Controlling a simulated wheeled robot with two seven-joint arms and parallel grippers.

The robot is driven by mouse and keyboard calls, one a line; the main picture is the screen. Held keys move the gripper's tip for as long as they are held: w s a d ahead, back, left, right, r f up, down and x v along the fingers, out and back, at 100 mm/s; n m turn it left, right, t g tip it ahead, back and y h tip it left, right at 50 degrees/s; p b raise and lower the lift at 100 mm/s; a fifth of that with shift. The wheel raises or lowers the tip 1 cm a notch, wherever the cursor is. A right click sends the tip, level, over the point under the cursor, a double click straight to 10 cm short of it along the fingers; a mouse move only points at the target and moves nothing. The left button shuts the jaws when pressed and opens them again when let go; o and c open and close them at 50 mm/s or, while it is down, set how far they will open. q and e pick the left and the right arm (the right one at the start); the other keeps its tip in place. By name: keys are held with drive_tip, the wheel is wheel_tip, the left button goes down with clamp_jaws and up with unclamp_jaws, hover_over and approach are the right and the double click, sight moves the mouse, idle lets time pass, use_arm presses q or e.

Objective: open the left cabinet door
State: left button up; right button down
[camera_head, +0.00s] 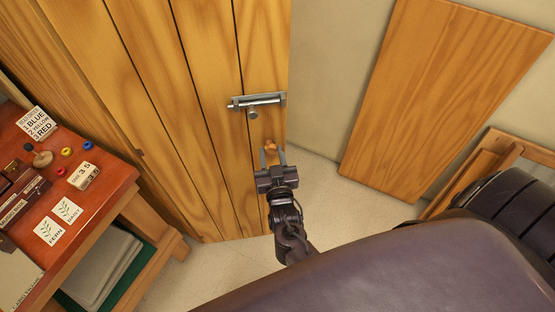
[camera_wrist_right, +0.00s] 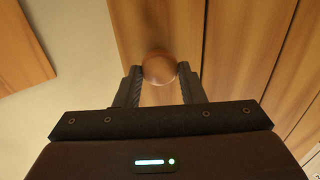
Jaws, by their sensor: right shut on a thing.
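A tall door of wooden planks (camera_head: 215,90) fills the left and middle of the head view. It has a metal slide bolt (camera_head: 257,100) and, below it, a small round wooden knob (camera_head: 270,145). My right gripper (camera_head: 273,157) is at the knob, with a finger on each side of it. In the right wrist view the knob (camera_wrist_right: 158,68) sits between the fingertips (camera_wrist_right: 160,84), and the gripper is shut on it. The planks (camera_wrist_right: 240,50) lie behind it. I cannot tell whether the door stands ajar. My left gripper is not in view.
A reddish wooden table (camera_head: 105,195) with cards and small coloured pieces stands at the left, with a grey stack (camera_head: 105,265) on its lower shelf. A wooden panel (camera_head: 440,90) is at the right against the pale wall (camera_head: 335,60). Pale floor (camera_head: 335,190) shows right of the door.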

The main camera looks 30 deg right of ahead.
drive_tip(key=shift+a+r, duration=0.1)
drive_tip(key=shift+r, duration=0.05)
drive_tip(key=c, duration=0.9)
unclamp_jaws()
drive_tip(key=shift+c, duration=0.2)
drive_tip(key=shift+s+f, duration=0.15)
drive_tip(key=shift+f, duration=0.1)
